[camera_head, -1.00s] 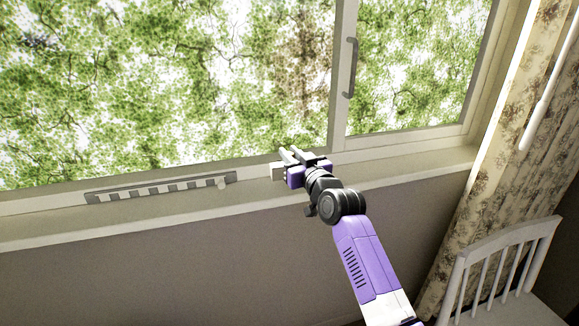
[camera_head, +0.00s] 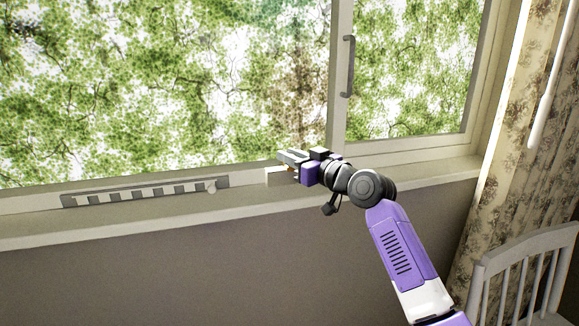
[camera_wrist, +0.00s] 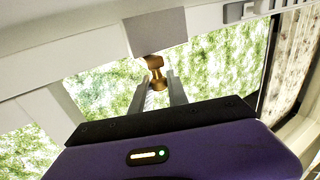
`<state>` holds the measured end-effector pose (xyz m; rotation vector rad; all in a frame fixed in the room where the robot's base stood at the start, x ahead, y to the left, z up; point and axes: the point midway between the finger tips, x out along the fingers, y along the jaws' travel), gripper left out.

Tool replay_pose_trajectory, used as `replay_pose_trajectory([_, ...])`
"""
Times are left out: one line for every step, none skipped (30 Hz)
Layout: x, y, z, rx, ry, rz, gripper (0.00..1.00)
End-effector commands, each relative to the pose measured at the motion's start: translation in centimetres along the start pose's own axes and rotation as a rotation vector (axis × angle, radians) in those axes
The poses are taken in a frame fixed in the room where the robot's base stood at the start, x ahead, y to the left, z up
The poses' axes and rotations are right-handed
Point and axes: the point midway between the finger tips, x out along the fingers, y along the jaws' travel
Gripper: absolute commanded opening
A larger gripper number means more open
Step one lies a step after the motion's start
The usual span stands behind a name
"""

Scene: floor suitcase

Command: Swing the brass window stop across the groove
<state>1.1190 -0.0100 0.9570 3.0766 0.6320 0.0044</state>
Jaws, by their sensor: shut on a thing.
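The brass window stop (camera_wrist: 155,68) shows in the wrist view as a small golden piece reaching out from a pale block (camera_wrist: 155,33). My gripper (camera_wrist: 157,83) has a finger on each side of the brass piece and is shut on it. In the head view my gripper (camera_head: 286,161) is at the window's lower frame, beside the pale block (camera_head: 280,177). Only a speck of brass (camera_head: 290,168) shows there; the jaws hide the rest. I cannot make out clearly where the groove runs behind the gripper.
A grey slotted strip (camera_head: 145,192) lies along the frame to the left, with a small pale knob at its right end. The sash has an upright handle (camera_head: 348,66). A floral curtain (camera_head: 512,130) and a white chair (camera_head: 525,275) stand at the right. The sill (camera_head: 120,230) is clear.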

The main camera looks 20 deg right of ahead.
Motion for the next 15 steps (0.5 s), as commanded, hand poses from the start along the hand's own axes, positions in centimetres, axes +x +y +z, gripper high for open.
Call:
replay_pose_trajectory([-0.22,0.49,0.08,0.001,0.0,0.005,0.0])
replay_pose_trajectory([-0.22,0.48,0.06,0.001,0.0,0.004,0.0])
replay_pose_trajectory([-0.22,0.46,0.05,0.001,-0.001,0.004,0.0])
replay_pose_trajectory([-0.22,0.46,0.04,0.001,-0.001,0.004,0.0])
replay_pose_trajectory([-0.22,0.45,0.06,0.002,-0.001,0.004,0.0])
replay_pose_trajectory([-0.22,0.45,0.07,0.002,-0.002,0.004,0.0])
replay_pose_trajectory([-0.22,0.45,0.09,0.002,-0.002,0.004,0.0])
replay_pose_trajectory([-0.22,0.44,0.1,0.002,-0.002,0.004,0.0])
replay_pose_trajectory([-0.22,0.44,0.12,0.002,-0.002,0.004,0.0])
replay_pose_trajectory([-0.22,0.44,0.13,0.002,-0.002,0.004,0.22])
replay_pose_trajectory([-0.22,0.43,0.14,0.002,-0.002,0.004,0.28])
replay_pose_trajectory([-0.2,0.4,0.15,0.003,-0.002,0.003,0.35])
replay_pose_trajectory([-0.19,0.36,0.16,0.002,-0.003,0.003,0.4])
replay_pose_trajectory([-0.17,0.32,0.16,0.002,-0.003,0.002,0.4])
replay_pose_trajectory([-0.15,0.27,0.16,0.002,-0.003,0.001,0.4])
